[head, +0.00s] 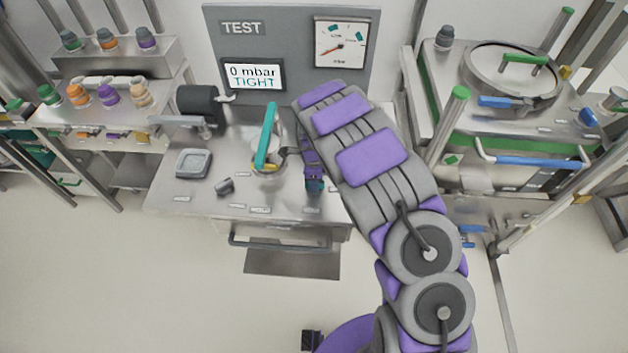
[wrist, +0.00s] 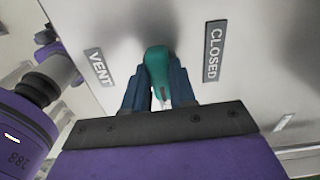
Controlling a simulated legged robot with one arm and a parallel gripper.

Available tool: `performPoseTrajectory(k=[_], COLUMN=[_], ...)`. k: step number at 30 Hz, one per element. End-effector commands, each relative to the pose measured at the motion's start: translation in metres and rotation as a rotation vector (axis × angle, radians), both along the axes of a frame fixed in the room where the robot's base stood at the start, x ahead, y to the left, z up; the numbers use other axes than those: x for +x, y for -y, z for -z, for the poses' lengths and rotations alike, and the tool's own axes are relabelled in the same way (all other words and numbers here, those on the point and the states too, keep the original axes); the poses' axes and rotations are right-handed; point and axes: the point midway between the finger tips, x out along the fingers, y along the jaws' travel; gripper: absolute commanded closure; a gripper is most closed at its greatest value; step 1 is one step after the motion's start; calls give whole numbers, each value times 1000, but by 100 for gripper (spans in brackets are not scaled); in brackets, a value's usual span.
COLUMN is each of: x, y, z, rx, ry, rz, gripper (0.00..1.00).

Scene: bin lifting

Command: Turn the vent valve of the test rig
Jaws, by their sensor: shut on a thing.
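The vent valve's teal handle (wrist: 157,62) shows in the wrist view, between a VENT label (wrist: 97,67) on the left and a CLOSED label (wrist: 214,50) on the right. My gripper (wrist: 157,82) is shut on this handle, with one dark finger on each side. The handle's lower part is hidden between the fingers. In the head view my gripper (head: 314,184) is low over the right part of the test rig's steel bench (head: 240,200), and my arm hides much of that area. The rig's display (head: 253,76) reads 0 mbar TIGHT.
A tall teal lever (head: 267,135) stands just left of my gripper. A dark cylinder (head: 198,101) and a grey square dish (head: 194,162) are further left. A steel vessel (head: 513,72) stands to the right.

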Motion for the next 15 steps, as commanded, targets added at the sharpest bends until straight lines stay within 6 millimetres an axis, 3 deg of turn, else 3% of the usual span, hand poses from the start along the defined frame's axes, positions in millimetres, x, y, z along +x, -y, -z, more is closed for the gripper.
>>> performPoseTrajectory(k=[15], x=[3], y=[-2], z=[-3], rx=[4], ry=[9], rz=[57], gripper=[100])
